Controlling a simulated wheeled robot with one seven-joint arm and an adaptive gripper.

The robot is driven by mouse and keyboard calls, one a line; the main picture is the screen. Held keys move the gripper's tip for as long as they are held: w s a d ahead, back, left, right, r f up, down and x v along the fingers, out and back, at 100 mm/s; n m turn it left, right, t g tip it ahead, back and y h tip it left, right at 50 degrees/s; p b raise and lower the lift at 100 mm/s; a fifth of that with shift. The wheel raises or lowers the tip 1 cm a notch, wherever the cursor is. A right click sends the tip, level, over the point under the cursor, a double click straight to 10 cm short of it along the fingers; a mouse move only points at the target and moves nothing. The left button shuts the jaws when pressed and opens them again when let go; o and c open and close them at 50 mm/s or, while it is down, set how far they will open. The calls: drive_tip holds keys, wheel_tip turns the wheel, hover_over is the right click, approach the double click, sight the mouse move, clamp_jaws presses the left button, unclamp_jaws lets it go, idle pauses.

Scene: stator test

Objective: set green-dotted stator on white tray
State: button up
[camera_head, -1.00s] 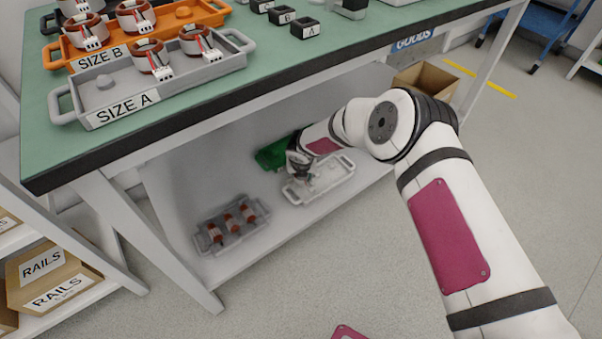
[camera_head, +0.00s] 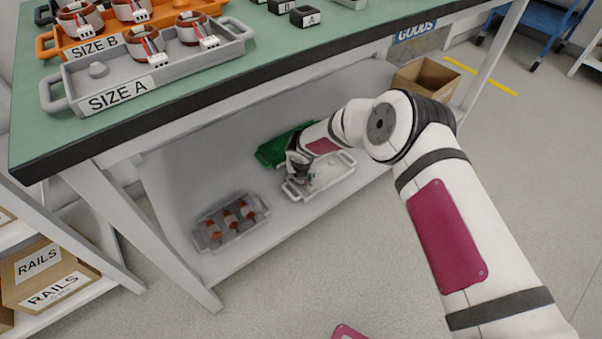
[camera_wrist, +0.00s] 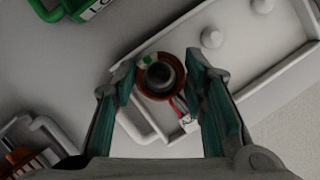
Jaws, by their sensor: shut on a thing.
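The green-dotted stator (camera_wrist: 160,94) is a copper-brown ring with a dark centre, a green dot on its upper left rim, and red and dark wires leading to a small white connector. My gripper (camera_wrist: 160,66) is shut on it, one finger at each side. The stator is over the left end of the white tray (camera_wrist: 245,98); I cannot tell whether it touches the tray floor. In the head view my gripper (camera_head: 300,174) is low at the left end of the white tray (camera_head: 338,182) on the lower shelf, and the stator cannot be made out there.
A green container (camera_head: 272,153) stands behind the white tray. A grey tray (camera_head: 205,241) with copper parts is to the left on the shelf. The workbench top (camera_head: 215,83) overhangs the shelf. A cardboard box (camera_head: 425,78) is at the right end.

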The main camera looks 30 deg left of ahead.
drive_tip(key=shift+f+b, duration=0.2)
drive_tip(key=shift+b, duration=0.15)
idle(0.3)
drive_tip(key=o, duration=1.1)
drive_tip(key=shift+r, duration=0.15)
drive_tip(key=shift+r+p, duration=1.55)
drive_tip(key=shift+r, duration=0.8)
drive_tip(key=shift+o, duration=0.3)
drive_tip(key=o, duration=0.5)
